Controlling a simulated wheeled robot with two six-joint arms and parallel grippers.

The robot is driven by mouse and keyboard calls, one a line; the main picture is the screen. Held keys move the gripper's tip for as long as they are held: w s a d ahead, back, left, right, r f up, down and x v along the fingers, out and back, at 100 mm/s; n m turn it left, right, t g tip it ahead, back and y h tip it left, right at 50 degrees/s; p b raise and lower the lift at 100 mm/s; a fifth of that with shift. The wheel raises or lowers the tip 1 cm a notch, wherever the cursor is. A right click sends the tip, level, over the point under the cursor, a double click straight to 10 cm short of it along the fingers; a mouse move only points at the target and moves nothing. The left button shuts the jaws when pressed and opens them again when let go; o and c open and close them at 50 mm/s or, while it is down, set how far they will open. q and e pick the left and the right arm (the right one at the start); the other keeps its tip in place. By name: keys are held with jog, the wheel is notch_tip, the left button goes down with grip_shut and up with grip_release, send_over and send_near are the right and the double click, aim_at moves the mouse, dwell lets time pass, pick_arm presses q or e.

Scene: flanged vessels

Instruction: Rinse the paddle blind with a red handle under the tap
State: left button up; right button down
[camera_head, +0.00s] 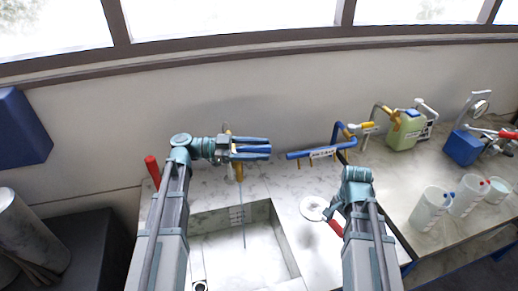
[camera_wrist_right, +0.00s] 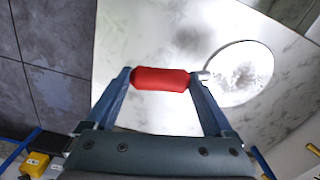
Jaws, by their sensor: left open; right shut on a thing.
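The paddle blind has a pale round disc (camera_head: 313,208) and a red handle (camera_head: 336,227). My right gripper (camera_wrist_right: 160,80) is shut on the red handle, and the disc (camera_wrist_right: 238,74) sticks out to the right in the right wrist view. In the head view the blind is right of the sink (camera_head: 284,243); my right wrist hides part of the handle. The yellow tap (camera_head: 239,173) stands behind the sink, with a thin bluish stream (camera_head: 244,232) below it. My left gripper (camera_head: 268,148) is open and empty, level with the top of the tap.
A blue pipe (camera_head: 312,153) runs along the wall right of the tap. A green canister (camera_head: 405,132), a blue block (camera_head: 463,147) and white beakers (camera_head: 430,208) stand on the right counter. A red cylinder (camera_head: 152,171) stands by my left arm. The sink basin looks empty.

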pick_arm(q)
jog(key=a, duration=1.2)
